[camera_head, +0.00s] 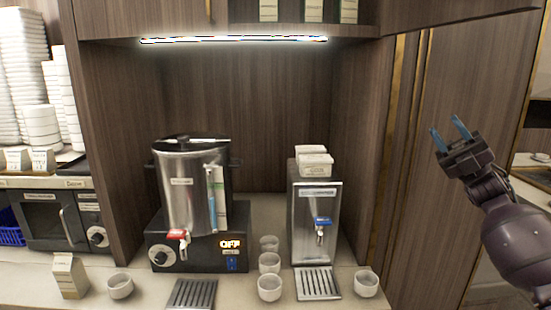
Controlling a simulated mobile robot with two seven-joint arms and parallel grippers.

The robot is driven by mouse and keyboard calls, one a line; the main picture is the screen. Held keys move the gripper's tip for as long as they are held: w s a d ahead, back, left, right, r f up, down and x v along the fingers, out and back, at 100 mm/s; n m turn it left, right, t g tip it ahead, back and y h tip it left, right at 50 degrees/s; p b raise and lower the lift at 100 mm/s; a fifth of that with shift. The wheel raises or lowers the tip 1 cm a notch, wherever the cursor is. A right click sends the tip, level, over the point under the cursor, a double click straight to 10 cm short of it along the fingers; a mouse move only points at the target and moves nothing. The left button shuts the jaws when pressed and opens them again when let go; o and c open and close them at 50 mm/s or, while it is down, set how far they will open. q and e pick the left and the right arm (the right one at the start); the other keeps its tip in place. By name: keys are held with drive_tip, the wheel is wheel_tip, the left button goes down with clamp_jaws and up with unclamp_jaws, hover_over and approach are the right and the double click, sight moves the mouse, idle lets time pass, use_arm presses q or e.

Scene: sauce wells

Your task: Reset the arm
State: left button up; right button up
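My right gripper (451,134) is raised at the right side of the view, in front of the brown wood panels. Its two blue-tipped fingers point up and stand apart with nothing between them. It is well to the right of the counter and touches nothing. My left gripper is not in view.
A steel urn (193,190) and a steel water dispenser (318,225) stand on the counter (262,207). Several white cups (269,287) and a small carton (70,276) are along the front. Stacked white dishes (42,125) are at left. The space around my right gripper is free.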

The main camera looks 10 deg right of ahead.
drive_tip(key=s+a+f+m+t+h, duration=0.2)
drive_tip(key=f+m+t+h, duration=0.2)
drive_tip(key=f+m+h, duration=0.6)
drive_tip(key=s+a+f+m+t+h, duration=0.15)
drive_tip(key=f+m+t+h, duration=0.3)
drive_tip(key=f+m, duration=0.65)
drive_tip(key=s+a+f+m+t+h, duration=0.1)
drive_tip(key=a+f+m+t+h, duration=0.4)
drive_tip(key=f, duration=1)
drive_tip(key=s+a+f+m+g+h, duration=0.3)
drive_tip(key=s+f+m+g, duration=0.1)
drive_tip(key=s+f, duration=0.5)
drive_tip(key=s+a+f+m+g+h, duration=0.3)
drive_tip(key=s+f+g, duration=0.4)
drive_tip(key=s+f, duration=0.3)
drive_tip(key=shift+s+a+f+m+h, duration=0.15)
drive_tip(key=shift+s+a+m+h, duration=0.3)
drive_tip(key=shift+s+a, duration=0.5)
